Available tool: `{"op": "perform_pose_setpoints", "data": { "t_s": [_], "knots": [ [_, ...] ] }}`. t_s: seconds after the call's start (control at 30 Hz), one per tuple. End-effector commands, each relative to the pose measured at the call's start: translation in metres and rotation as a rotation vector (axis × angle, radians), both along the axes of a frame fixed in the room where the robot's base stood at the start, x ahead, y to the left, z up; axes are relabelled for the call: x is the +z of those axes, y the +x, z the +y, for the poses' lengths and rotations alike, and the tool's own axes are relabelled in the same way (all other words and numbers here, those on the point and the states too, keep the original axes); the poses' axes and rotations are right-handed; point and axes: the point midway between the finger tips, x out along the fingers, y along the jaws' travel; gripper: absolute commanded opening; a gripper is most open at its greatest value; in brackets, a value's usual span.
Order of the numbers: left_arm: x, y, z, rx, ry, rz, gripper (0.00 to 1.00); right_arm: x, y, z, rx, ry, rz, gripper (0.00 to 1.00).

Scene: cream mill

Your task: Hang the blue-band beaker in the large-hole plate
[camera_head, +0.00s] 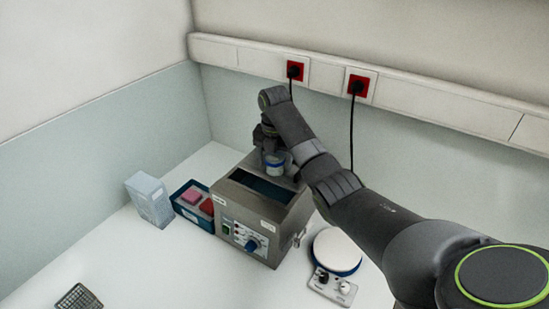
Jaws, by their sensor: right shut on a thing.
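My right gripper (268,141) points down over the rear of a grey metal bath (229,199). It is shut on the blue-band beaker (275,170), a small pale vessel with a blue band, which looks upright. The bath has a dark rectangular opening in its top, and the beaker shows behind this opening. The large-hole plate cannot be made out clearly; the rear of the bath top is partly hidden by the beaker and my arm. I cannot tell whether the beaker touches the bath. My left gripper is not in view.
A dark blue tray (184,212) with pink and red items and a pale box (150,199) stand left of the bath. A round white-topped device (337,250) stands to its right. A dark wire rack (78,298) lies front left.

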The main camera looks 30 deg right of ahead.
Motion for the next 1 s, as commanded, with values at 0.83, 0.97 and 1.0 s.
{"op": "perform_pose_setpoints", "data": {
  "t_s": [0.83, 0.97, 1.0],
  "knots": [
    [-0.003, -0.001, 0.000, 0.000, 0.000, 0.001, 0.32, -0.010, 0.000, 0.000, 0.000, 0.000, -0.001, 0.42],
    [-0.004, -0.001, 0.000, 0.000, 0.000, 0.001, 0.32, -0.014, 0.000, 0.000, 0.000, 0.000, 0.000, 0.42],
    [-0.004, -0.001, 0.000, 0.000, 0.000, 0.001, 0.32, -0.016, 0.000, 0.000, 0.000, 0.000, 0.000, 0.42]
  ]
}}
